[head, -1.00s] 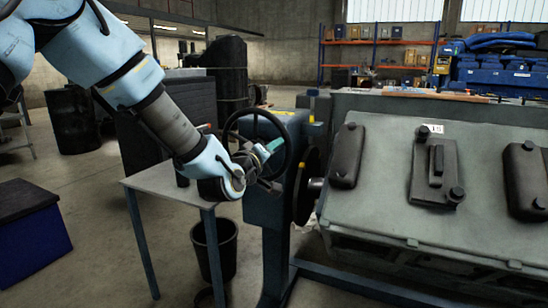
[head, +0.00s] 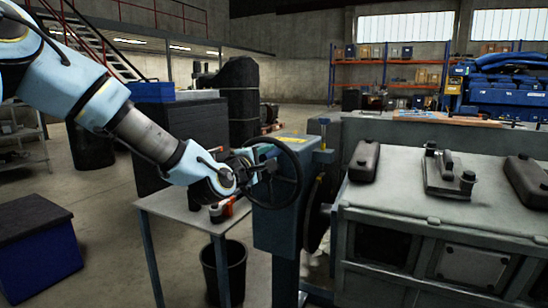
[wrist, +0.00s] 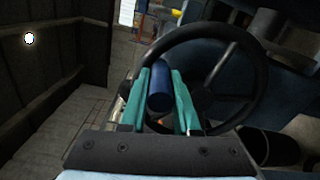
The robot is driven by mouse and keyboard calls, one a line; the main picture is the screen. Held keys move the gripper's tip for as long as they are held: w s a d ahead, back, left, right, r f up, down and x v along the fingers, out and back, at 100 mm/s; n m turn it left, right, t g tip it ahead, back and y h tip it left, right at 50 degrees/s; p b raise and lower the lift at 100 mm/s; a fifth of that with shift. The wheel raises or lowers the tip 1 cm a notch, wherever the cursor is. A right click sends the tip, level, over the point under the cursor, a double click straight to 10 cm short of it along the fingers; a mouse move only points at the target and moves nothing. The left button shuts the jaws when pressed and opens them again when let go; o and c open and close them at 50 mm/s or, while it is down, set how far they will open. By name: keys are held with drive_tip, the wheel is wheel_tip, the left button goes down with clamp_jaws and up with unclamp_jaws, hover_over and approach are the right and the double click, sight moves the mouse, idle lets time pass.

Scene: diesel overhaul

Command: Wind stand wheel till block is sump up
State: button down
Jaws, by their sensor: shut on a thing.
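The stand wheel (head: 298,190) is a dark spoked hand wheel on the blue stand post (head: 276,226). My gripper (head: 252,166) is at the left part of the wheel. In the wrist view, the teal fingers of my gripper (wrist: 160,98) are shut on the wheel's blue handle (wrist: 160,86), inside the dark rim (wrist: 240,75). The grey engine block (head: 395,207) hangs on the stand at the right. Its face with dark covers (head: 448,180) points mostly upward, and a side with rectangular openings faces me. I cannot make out a sump.
A small table (head: 180,205) with a red-and-dark item (head: 222,210) stands below my arm. A black bin (head: 228,270) is under it. A blue box with a dark lid (head: 38,250) sits at the left. Open floor lies between the box and the table.

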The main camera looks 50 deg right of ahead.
drive_tip(key=shift+w+a+r+n, duration=0.1)
drive_tip(key=shift+w+r+n, duration=0.3)
drive_tip(key=shift+w+n, duration=0.35)
drive_tip(key=c, duration=0.7)
unclamp_jaws()
drive_tip(key=shift+s+f, duration=0.1)
drive_tip(key=shift+o, duration=0.2)
drive_tip(key=shift+a, duration=0.15)
drive_tip(key=v, duration=1)
drive_tip(key=shift+a, duration=0.3)
drive_tip(key=shift+s, duration=0.1)
